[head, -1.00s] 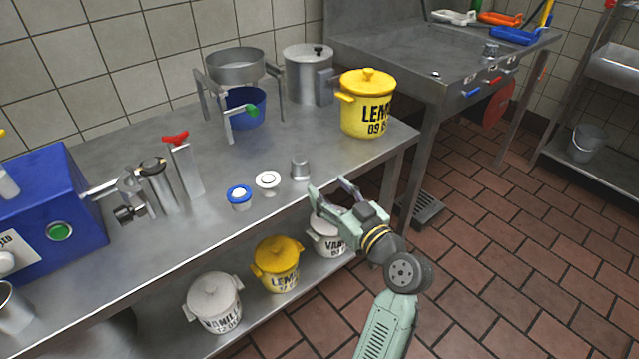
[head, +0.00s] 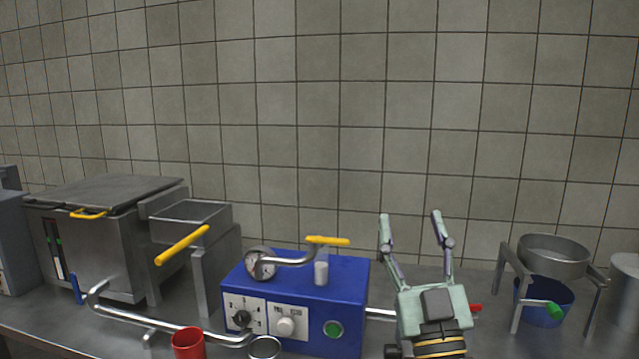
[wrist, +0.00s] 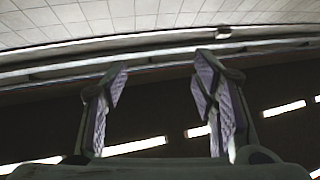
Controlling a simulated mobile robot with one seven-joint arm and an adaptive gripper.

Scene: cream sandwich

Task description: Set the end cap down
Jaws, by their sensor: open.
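My gripper (head: 412,222) is open with its two fingers pointing up. In the head view it shows in front of the tiled wall, to the right of the blue machine (head: 345,280). In the wrist view the open fingers (wrist: 161,68) have nothing between them. I cannot make out the end cap in either current view. The stretch of worktop where the small parts stood a second ago is not visible now.
A steel basin on a stand (head: 555,255), with a blue pot (head: 550,298) below it, is at the right. A red cup (head: 188,343) and bent pipe (head: 125,318) are at the lower left. A large lidded steel vat (head: 95,235) stands farther left.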

